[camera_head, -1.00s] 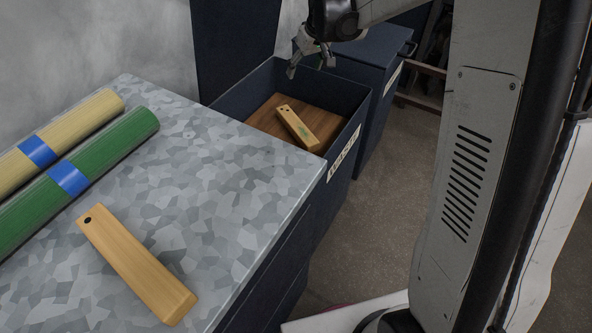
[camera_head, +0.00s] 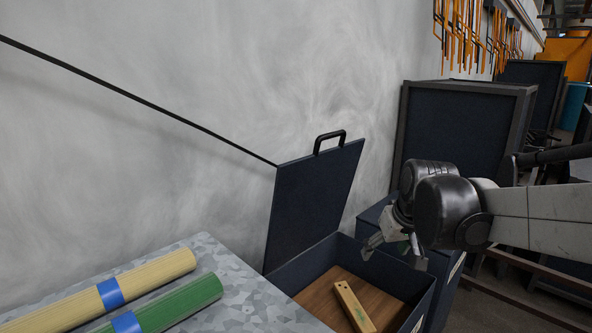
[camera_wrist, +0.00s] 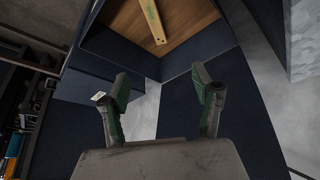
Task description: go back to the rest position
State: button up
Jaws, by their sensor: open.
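My gripper (camera_head: 396,252) is open and empty, above the back right part of an open dark blue bin (camera_head: 416,312). Its two green-padded fingers stand apart in the wrist view (camera_wrist: 163,98). A wooden block (camera_head: 353,306) lies on the brown floor of the bin, clear of the fingers. The block also shows at the top of the wrist view (camera_wrist: 153,20). The bin's lid (camera_head: 312,205) stands raised against the wall, with a black handle on its top edge.
A grey speckled worktop (camera_head: 235,284) at lower left holds a yellow roll (camera_head: 150,277) and a green roll (camera_head: 185,303), each with a blue band. A second dark bin (camera_head: 376,212) stands beside the open one. A large dark cabinet (camera_head: 465,125) stands behind my arm.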

jog(key=s+r+m+t+p, duration=0.1)
jog(key=s+p, duration=0.3)
jog(key=s, duration=1.8)
jog(key=shift+s+a+r+m+t+h+p, duration=0.15)
jog(key=shift+r+m+t+h+p, duration=0.2)
jog(key=shift+r, duration=0.4)
